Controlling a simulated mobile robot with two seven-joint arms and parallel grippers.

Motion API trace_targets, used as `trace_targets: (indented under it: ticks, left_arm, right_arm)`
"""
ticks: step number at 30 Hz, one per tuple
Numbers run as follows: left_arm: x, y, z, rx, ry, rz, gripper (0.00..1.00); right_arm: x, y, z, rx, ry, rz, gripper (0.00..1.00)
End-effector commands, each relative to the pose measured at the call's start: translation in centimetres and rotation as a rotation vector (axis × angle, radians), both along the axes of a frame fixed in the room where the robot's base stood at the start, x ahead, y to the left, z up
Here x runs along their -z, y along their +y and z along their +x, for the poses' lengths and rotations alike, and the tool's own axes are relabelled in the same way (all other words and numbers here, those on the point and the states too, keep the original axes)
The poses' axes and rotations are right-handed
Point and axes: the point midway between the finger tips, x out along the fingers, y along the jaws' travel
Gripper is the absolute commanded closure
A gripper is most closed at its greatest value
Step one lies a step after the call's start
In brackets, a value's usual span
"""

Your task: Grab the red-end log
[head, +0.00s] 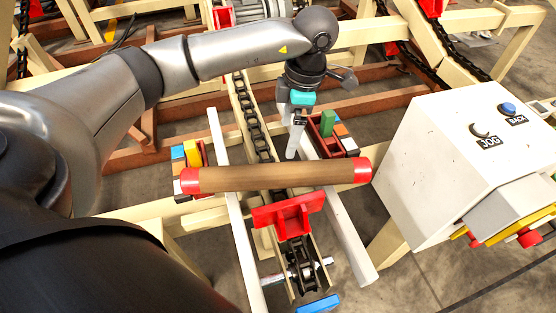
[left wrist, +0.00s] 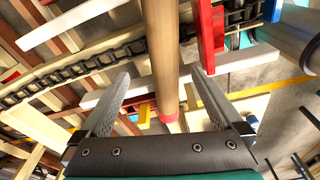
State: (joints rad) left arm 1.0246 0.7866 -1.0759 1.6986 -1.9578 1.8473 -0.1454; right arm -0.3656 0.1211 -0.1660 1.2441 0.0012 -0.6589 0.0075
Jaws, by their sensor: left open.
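The log (head: 280,176) is a brown cylinder with red bands at both ends. It lies crosswise over two pale rails, behind a red bracket (head: 287,214). My left gripper (head: 292,150) points down just behind the log, right of its middle, its fingertips near the log's upper edge. In the left wrist view the log (left wrist: 160,50) runs between the two spread fingers of the left gripper (left wrist: 160,90), with one red end (left wrist: 168,118) near the palm. The fingers look open; I cannot tell how deep they reach around the log. My right gripper is not in view.
A white control box (head: 450,150) with JOG and BACK controls stands close on the right. A chain (head: 250,115) runs between the rails (head: 236,215). Small holders with coloured blocks stand near both log ends, on the left (head: 193,152) and right (head: 328,124).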

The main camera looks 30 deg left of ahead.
Motion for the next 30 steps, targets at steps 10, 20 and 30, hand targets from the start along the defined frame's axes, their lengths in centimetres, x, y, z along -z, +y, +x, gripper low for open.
trace_targets:
  ticks: [10,20,30]
  left_arm:
    - [4.8,0.6,-0.5,0.0,0.003,0.001,0.0]
    - [8.5,1.0,-0.8,-0.001,0.001,0.0,0.0]
    - [10.0,1.2,-1.1,0.0,0.002,0.0,0.0]
  right_arm:
    - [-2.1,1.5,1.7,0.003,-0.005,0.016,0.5]
    - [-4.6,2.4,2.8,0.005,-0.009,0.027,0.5]
    - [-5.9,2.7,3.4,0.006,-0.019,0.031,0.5]
